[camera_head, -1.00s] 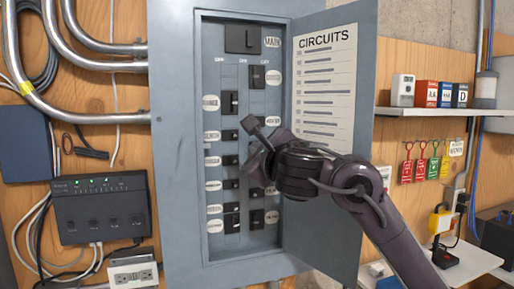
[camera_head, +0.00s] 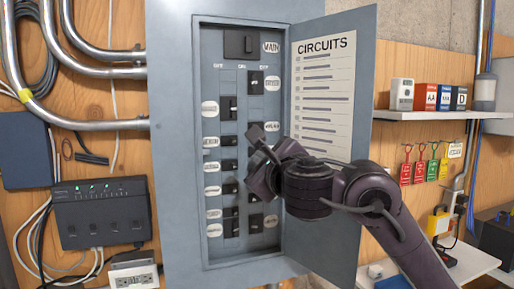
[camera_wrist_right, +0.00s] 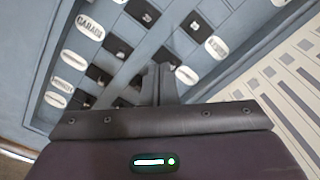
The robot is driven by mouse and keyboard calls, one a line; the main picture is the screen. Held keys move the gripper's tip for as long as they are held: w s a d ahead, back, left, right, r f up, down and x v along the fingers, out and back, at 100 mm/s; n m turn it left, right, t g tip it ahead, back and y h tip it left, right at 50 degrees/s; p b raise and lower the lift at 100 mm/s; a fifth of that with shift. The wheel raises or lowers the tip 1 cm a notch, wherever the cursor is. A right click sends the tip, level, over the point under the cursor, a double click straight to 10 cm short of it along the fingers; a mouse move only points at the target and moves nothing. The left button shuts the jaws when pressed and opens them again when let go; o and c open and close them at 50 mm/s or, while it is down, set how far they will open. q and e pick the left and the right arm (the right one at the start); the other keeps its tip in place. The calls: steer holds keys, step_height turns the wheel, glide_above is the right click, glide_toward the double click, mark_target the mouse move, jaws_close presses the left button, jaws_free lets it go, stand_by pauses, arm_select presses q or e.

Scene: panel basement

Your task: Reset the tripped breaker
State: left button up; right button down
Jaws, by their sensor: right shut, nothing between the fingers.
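The grey breaker panel (camera_head: 176,150) stands open in the head view, with a main breaker (camera_head: 240,43) at the top and two columns of black breakers below, such as one in the left column (camera_head: 228,108) and one at the upper right (camera_head: 255,82). I cannot tell which breaker is tripped. My right gripper (camera_head: 259,137) is shut and empty, in front of the right column, hiding some middle breakers. In the right wrist view its closed fingers (camera_wrist_right: 158,84) point at the breaker rows, below a label reading GARAGE (camera_wrist_right: 90,28). Contact cannot be judged. My left gripper is out of view.
The open panel door (camera_head: 330,190) with a CIRCUITS chart (camera_head: 322,95) stands right of my gripper, close to my right arm. A shelf (camera_head: 430,115) with small boxes is further right. A black network box (camera_head: 102,213) and conduits (camera_head: 90,62) are on the left wall.

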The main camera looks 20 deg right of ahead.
steer(key=s+p, duration=0.2)
steer(key=s, duration=0.1)
steer(key=shift+s, duration=0.3)
